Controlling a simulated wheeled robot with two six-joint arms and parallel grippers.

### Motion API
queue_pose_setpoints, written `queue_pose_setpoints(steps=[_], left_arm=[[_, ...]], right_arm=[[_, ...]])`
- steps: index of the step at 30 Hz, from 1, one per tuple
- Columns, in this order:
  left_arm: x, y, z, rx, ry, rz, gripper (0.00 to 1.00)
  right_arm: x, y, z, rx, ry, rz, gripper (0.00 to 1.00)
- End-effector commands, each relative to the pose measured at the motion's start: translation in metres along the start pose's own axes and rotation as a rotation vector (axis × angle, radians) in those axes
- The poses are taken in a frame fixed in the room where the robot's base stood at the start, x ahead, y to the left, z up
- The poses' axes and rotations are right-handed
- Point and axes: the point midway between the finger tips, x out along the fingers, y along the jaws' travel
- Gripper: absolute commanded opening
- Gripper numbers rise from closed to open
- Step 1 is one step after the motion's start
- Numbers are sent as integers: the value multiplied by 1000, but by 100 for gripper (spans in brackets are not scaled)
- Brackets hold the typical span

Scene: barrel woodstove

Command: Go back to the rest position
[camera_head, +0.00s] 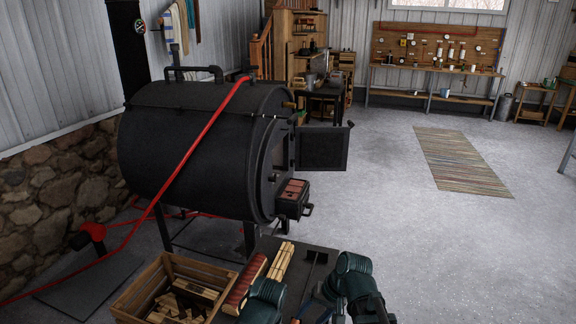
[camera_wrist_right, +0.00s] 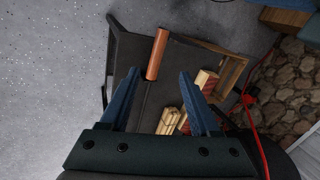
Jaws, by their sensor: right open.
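My right gripper (camera_wrist_right: 159,73) is open in the right wrist view, with its two blue fingers apart and nothing between them. It points at a dark table (camera_wrist_right: 188,62), where an orange-brown cylinder (camera_wrist_right: 158,54) lies beyond the fingertips. In the head view my right arm (camera_head: 352,278) bends at the bottom edge, over the table's right side. Part of my left arm (camera_head: 262,300) shows at the bottom edge, and its gripper is out of view.
A black barrel stove (camera_head: 190,135) stands with its door (camera_head: 322,148) open. A wooden crate (camera_head: 135,287) of wood pieces, a red-brown bundle (camera_head: 243,287) and pale sticks (camera_head: 281,262) lie nearby. A red hose (camera_head: 190,155) crosses the stove.

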Motion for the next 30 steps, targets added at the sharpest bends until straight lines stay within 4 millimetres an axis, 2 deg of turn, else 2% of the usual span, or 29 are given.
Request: queue_pose_setpoints(steps=[1, 3, 9, 15, 21, 30], left_arm=[[-36, -4, 2, 0, 0, 0, 50], [-59, -6, 4, 0, 0, 0, 50], [-121, -12, 7, 0, 0, 0, 50], [-166, -16, 10, -1, 0, 0, 50], [-184, -18, 11, -1, 0, 0, 50], [-183, -18, 11, -1, 0, 0, 50]], right_arm=[[-29, -16, 12, -43, -19, 42, 63], [-45, -25, 25, -101, -42, 104, 63], [-97, -47, 58, -259, -101, 278, 63], [-140, -59, 79, -381, -141, 419, 63], [-158, -64, 88, -439, -157, 489, 63], [-158, -62, 89, -448, -160, 502, 63]])
